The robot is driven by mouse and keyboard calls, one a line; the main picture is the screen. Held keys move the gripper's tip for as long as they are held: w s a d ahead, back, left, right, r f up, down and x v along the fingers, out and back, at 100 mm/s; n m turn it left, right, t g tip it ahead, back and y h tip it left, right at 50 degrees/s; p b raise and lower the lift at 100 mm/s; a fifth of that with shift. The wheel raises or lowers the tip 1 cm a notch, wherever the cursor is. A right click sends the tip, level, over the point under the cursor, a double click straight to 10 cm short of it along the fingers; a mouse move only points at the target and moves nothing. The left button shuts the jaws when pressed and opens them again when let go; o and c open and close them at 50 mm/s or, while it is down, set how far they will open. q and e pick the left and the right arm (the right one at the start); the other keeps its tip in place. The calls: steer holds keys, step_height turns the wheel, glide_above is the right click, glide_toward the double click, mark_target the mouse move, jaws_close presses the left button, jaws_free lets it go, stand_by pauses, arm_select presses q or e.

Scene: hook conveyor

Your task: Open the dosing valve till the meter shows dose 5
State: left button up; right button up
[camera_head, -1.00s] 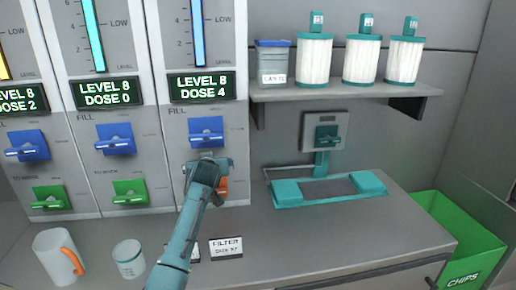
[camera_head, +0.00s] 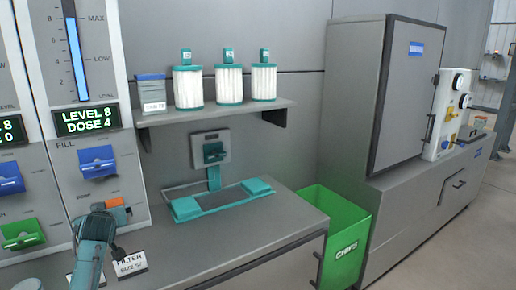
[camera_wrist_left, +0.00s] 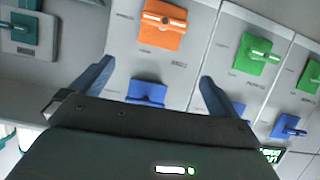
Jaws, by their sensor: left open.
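The right-hand column's meter (camera_head: 87,120) reads LEVEL 8, DOSE 4 in the head view. Below it are a blue FILL valve (camera_head: 98,162) and an orange valve (camera_head: 118,208), partly hidden by my left gripper (camera_head: 100,212). In the left wrist view, which looks upside down, the orange valve (camera_wrist_left: 163,26) lies beyond the fingertips and the blue valve (camera_wrist_left: 147,92) shows between the fingers. My left gripper (camera_wrist_left: 156,70) is open with nothing between its fingers; whether it touches the orange valve I cannot tell. My right gripper is out of view.
Neighbouring columns carry green (camera_head: 22,233) and blue (camera_head: 10,178) valves. A shelf (camera_head: 215,112) with filter cartridges (camera_head: 228,87) is to the right, above a teal-edged fixture (camera_head: 258,187) on the counter. A green chips bin (camera_head: 335,225) and a grey cabinet (camera_head: 400,110) stand farther right.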

arm_select(q)
steer(key=s+d+f+m+h+p, duration=0.1)
steer(key=s+d+f+m+h, duration=0.5)
steer(key=s+d+f, duration=0.95)
steer(key=s+d+f+m+h, duration=0.1)
steer(key=s+d+f, duration=0.1)
steer(key=s+d, duration=0.2)
steer(key=s+d+f+m+h, duration=0.1)
steer(key=s+d+f+h, duration=0.1)
steer(key=s, duration=0.8)
steer(key=s+d+f+m+g+h, duration=0.1)
steer(key=s+d+f, duration=0.1)
steer(key=s+d, duration=0.3)
steer(key=shift+s+d+m+p, duration=0.3)
steer(key=shift+s+d+p, duration=0.05)
steer(key=shift+s, duration=0.65)
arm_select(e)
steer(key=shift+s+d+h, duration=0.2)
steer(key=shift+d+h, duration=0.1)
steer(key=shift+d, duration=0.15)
arm_select(q)
steer(key=shift+f, duration=0.15)
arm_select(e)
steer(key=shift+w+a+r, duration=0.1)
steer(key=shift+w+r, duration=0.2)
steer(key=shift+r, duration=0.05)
